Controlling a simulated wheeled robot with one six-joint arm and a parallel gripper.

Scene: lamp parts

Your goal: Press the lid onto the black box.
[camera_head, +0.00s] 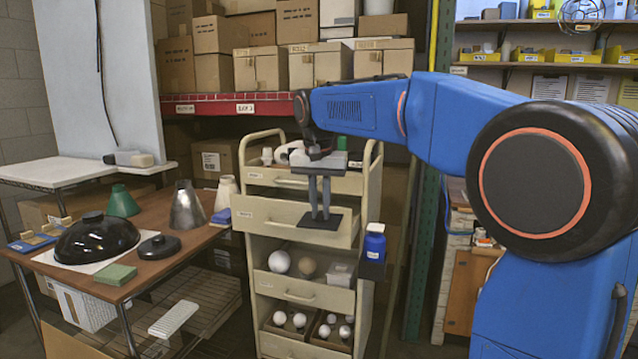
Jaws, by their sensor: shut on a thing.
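My gripper (319,212) points straight down over the open upper drawer of the beige cart, its two grey fingers close together. It is shut on a thin, flat, dark plate (322,223), which looks like the lid. The plate lies level at the fingertips, at the height of the drawer's front. I cannot tell whether it touches anything below. I cannot make out a separate black box; the plate and drawer front may hide it.
The beige cart (257,219) has lower open drawers with white balls. A blue bottle (374,243) stands at its right side. At left, a brown table (165,262) holds a black dome (97,240), a black round part (159,247) and cones. Boxes fill the shelves behind.

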